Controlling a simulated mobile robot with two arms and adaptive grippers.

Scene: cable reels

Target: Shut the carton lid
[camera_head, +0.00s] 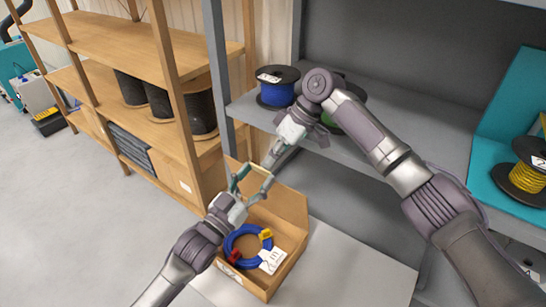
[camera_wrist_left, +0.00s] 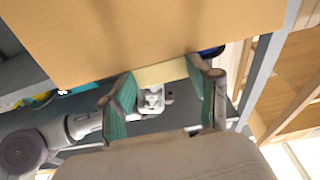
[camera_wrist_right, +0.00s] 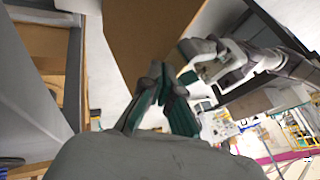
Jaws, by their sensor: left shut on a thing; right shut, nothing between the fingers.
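The brown carton (camera_head: 296,262) stands on a pale surface in the head view, its lid (camera_head: 288,205) raised at the back. A coil of blue cable (camera_head: 230,243) with red and yellow ties and a white label (camera_head: 272,261) lies inside. My left gripper (camera_head: 255,173) is at the lid's upper edge, shut on a pale strip of the carton lid; the left wrist view shows this strip (camera_wrist_left: 162,73) between the fingers and the lid panel (camera_wrist_left: 130,35) beyond. My right gripper (camera_head: 271,160) is shut and empty, close beside the left one; its fingertips (camera_wrist_right: 165,75) show near the lid (camera_wrist_right: 140,45).
A grey shelf (camera_head: 375,148) behind holds a blue cable reel (camera_head: 277,88) and a green reel partly hidden by my right arm. A yellow reel (camera_head: 525,178) sits in a teal holder at right. A wooden rack (camera_head: 110,65) with black reels stands at left. Floor at left is clear.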

